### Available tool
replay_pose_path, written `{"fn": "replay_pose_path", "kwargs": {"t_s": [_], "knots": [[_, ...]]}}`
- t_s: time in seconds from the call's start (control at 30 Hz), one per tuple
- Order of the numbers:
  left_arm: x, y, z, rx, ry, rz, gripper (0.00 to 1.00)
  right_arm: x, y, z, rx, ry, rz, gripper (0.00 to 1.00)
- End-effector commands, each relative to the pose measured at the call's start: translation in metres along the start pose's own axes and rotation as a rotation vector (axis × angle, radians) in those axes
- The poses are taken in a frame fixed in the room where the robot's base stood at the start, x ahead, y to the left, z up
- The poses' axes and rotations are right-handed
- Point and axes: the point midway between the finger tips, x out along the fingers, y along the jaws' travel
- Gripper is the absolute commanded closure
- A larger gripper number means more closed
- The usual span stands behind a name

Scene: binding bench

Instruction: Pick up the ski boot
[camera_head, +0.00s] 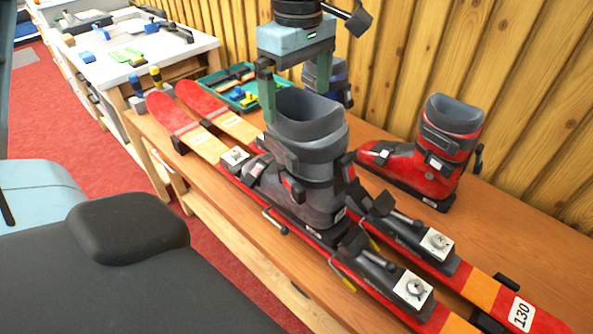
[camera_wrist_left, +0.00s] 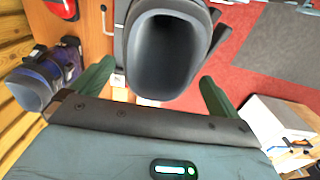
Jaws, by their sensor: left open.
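The grey ski boot (camera_head: 305,165) stands upright on the red and orange skis (camera_head: 205,145) on the wooden bench. Its open cuff faces up, and it shows in the left wrist view (camera_wrist_left: 165,52) as a dark oval opening. My left gripper (camera_head: 296,103) points down over the cuff, open, with its green fingers spread. In the wrist view the fingers (camera_wrist_left: 155,90) are on either side of the near part of the cuff; I cannot tell whether they touch it. A red ski boot (camera_head: 425,158) stands to the right. My right gripper is not in view.
A blue and grey boot (camera_wrist_left: 40,78) stands behind my gripper against the plank wall. A green tray (camera_head: 232,88) of small tools lies at the bench's far part. A white-topped workbench (camera_head: 130,62) stands beyond. Bare bench top lies to the right of the red boot.

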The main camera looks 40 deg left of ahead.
Motion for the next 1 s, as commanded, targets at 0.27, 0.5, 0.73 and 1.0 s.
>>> {"fn": "replay_pose_path", "kwargs": {"t_s": [0.27,0.5,0.73,1.0], "knots": [[0.035,-0.001,-0.002,0.0,0.0,0.0,0.0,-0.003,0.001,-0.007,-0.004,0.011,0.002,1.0],[0.04,-0.001,-0.002,0.0,0.0,0.0,0.0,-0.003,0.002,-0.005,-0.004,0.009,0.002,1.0],[0.04,-0.001,-0.002,0.0,0.0,0.001,0.21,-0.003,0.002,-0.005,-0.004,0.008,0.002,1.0],[0.04,-0.001,-0.002,0.0,0.0,0.001,0.56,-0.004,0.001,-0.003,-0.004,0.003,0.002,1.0]]}}
